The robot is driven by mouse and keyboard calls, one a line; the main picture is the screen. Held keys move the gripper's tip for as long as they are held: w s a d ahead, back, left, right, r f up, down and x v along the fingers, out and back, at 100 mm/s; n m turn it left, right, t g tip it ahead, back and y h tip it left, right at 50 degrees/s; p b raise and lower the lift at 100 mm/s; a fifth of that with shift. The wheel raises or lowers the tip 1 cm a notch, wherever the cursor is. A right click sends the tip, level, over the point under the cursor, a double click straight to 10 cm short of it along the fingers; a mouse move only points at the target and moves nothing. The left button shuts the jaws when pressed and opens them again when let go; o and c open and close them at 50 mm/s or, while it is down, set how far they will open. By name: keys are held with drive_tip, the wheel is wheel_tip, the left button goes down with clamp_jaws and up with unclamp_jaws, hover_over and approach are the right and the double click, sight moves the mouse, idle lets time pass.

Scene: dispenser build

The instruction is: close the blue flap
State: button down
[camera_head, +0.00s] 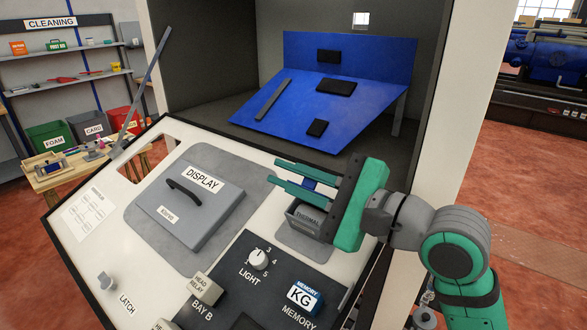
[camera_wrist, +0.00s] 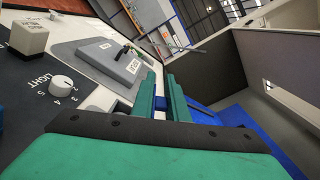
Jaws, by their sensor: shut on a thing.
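The blue flap (camera_head: 311,184) shows as a small blue piece between the fingers of my gripper (camera_head: 279,172). It stands above the grey box marked THERMAL (camera_head: 307,220), on the right of the tilted panel. My gripper is shut on it, with its green fingers pointing left across the box. Most of the flap is hidden by the fingers and the palm, so its exact angle cannot be told.
The tilted white panel (camera_head: 88,250) carries a grey DISPLAY cover (camera_head: 184,210) with a black handle, a LIGHT knob (camera_head: 258,259) and a MEMORY block (camera_head: 303,298). A large blue board (camera_head: 365,95) stands behind, inside the cabinet. The cabinet's white post (camera_head: 462,90) rises close behind my wrist.

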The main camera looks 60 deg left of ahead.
drive_tip(key=shift+s+d+f+n, duration=0.1)
drive_tip(key=shift+s+f+n, duration=0.25)
drive_tip(key=shift+n, duration=0.65)
drive_tip(key=shift+s+d+f+n, duration=0.15)
drive_tip(key=shift+f+n, duration=0.25)
drive_tip(key=shift+n, duration=0.6)
drive_tip(key=shift+s+f+n, duration=0.25)
drive_tip(key=shift+f+n, duration=0.15)
drive_tip(key=shift+n, duration=0.6)
drive_tip(key=c, duration=1.8)
unclamp_jaws()
